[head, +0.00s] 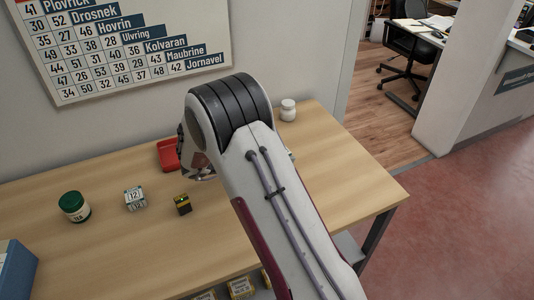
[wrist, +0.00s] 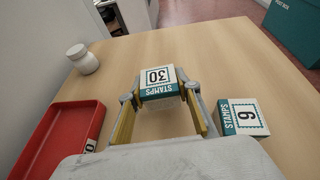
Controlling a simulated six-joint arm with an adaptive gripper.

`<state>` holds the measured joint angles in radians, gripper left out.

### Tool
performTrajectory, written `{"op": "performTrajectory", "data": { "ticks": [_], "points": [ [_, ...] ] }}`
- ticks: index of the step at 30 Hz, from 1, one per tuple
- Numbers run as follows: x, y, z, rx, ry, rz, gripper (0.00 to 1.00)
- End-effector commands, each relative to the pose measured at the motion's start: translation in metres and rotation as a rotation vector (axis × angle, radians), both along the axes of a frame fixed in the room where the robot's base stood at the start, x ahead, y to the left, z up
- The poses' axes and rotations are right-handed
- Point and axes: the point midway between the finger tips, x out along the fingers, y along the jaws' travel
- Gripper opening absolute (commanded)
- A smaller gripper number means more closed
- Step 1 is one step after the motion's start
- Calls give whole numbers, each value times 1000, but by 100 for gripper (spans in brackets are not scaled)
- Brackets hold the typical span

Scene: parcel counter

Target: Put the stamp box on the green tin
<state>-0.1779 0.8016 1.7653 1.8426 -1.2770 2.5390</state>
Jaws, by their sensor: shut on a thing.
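In the head view my arm hides the gripper and this box. The green tin (head: 74,206), dark green with a white label, stands at the left of the table in the head view, well left of my arm. The tin is not in the wrist view. Another stamp box (wrist: 240,117), marked 9, lies right of my gripper in the wrist view.
A red tray (head: 168,155) and a white jar (head: 288,110) stand on the table (head: 130,255). A white box marked 12 (head: 135,198) and a small black and yellow object (head: 182,204) stand between the tin and my arm. A blue box (head: 16,272) is at the lower left.

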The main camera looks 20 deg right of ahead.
Motion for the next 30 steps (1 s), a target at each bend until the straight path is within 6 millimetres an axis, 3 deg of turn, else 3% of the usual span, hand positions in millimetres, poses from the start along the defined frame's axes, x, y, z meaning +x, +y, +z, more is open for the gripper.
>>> {"op": "performTrajectory", "data": {
  "ticks": [10,16,20,30],
  "points": [
    [1,3,0,0,0,4,11],
    [7,21,4,0,-1,39,11],
    [14,46,13,0,-3,82,11],
    [56,139,55,0,-4,347,11]
  ]
}}
